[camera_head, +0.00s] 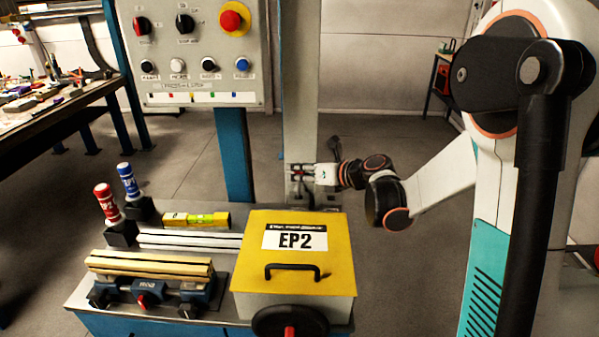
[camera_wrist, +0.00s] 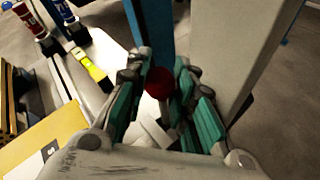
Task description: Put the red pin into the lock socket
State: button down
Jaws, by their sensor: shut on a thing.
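My gripper (camera_head: 303,174) is at the lower part of the upright grey column (camera_head: 300,90), behind the yellow EP2 box. In the wrist view, my gripper (camera_wrist: 160,88) has its green-padded fingers closed around a dark red round end (camera_wrist: 158,82), which looks like the head of the red pin. The rest of the pin is hidden by the fingers. The lock socket cannot be made out clearly. Whether the pin touches or enters anything cannot be told.
The yellow EP2 box (camera_head: 322,264) with a black handle stands on the cart. Left of it are a vise (camera_head: 145,290), a yellow level (camera_head: 195,220), and red (camera_head: 106,200) and blue (camera_head: 130,180) bottle-like items in black holders. A control panel (camera_head: 190,50) is above. Floor right is clear.

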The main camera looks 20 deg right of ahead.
jog(key=shift+f+b, duration=1.45)
jog(key=shift+f, duration=0.45)
jog(key=c, duration=1.3)
grip_release()
jog(key=o, duration=0.6)
jog(key=shift+r, duration=0.15)
jog(key=shift+r+p, duration=2.85)
jog(key=shift+r, duration=1.1)
